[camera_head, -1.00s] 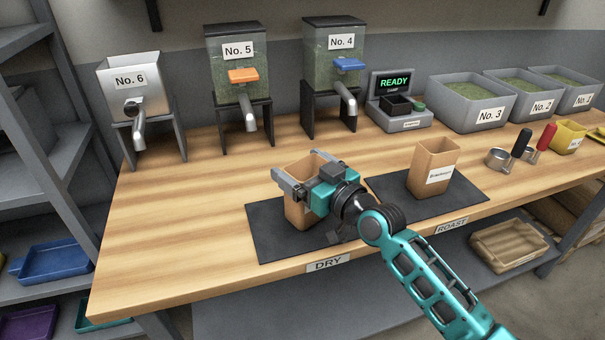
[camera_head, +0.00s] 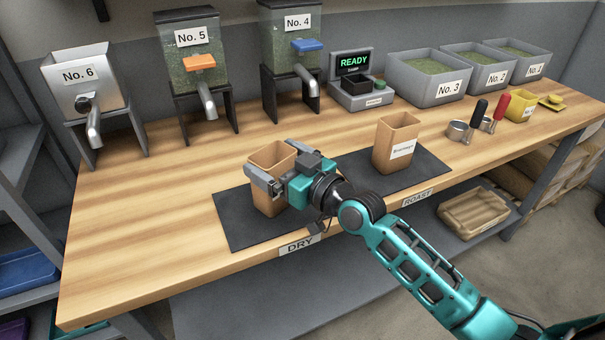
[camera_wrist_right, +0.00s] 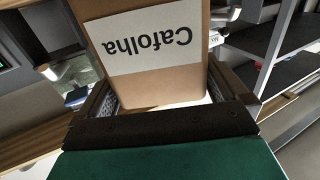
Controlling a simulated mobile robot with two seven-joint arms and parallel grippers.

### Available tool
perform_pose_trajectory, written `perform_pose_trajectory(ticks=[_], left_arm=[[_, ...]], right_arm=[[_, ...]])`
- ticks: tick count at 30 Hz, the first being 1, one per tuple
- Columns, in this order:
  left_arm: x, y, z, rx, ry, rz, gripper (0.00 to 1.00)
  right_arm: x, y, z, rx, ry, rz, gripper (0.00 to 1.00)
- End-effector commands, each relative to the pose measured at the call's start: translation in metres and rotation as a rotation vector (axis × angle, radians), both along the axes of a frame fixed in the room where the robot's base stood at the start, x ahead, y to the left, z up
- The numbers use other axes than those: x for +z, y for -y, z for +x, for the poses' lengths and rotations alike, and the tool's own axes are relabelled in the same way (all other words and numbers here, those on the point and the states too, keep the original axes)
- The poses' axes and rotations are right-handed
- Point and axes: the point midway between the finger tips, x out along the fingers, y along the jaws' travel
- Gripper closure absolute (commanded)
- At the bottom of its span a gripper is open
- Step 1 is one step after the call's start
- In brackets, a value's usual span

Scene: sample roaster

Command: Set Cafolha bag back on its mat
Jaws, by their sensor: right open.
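The Cafolha bag (camera_head: 264,203), a brown open-topped paper bag, stands upright on the dark mat marked DRY (camera_head: 233,232). My right gripper (camera_head: 276,168) is at the bag's upper part, its fingers open on either side of it. In the right wrist view the bag (camera_wrist_right: 150,90) stands between the fingers, its white Cafolha label upside down. Whether either finger touches the bag I cannot tell. The gripper hides part of the bag in the head view. My left gripper is not in view.
A second brown bag (camera_head: 392,150) stands on the ROAST mat (camera_head: 430,172) to the right. Dispensers No. 6 (camera_head: 85,88), No. 5 (camera_head: 190,70) and No. 4 (camera_head: 290,50) and a READY scale (camera_head: 355,85) stand behind. The table's left part is clear.

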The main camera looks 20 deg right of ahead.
Motion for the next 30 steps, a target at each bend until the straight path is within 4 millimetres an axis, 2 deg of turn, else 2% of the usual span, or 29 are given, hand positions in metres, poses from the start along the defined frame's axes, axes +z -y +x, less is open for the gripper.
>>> perform_pose_trajectory(ticks=[6,12,18,30], left_arm=[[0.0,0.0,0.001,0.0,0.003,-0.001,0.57],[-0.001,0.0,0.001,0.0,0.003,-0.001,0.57],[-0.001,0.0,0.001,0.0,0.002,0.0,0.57],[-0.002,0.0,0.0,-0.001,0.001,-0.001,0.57]], right_arm=[[-0.002,0.019,-0.043,0.001,-0.002,-0.004,0.0],[-0.001,0.032,-0.071,0.001,-0.002,-0.002,0.0],[0.0,0.037,-0.083,0.002,-0.001,-0.001,0.0],[0.0,0.038,-0.084,0.001,0.001,0.0,0.0]])
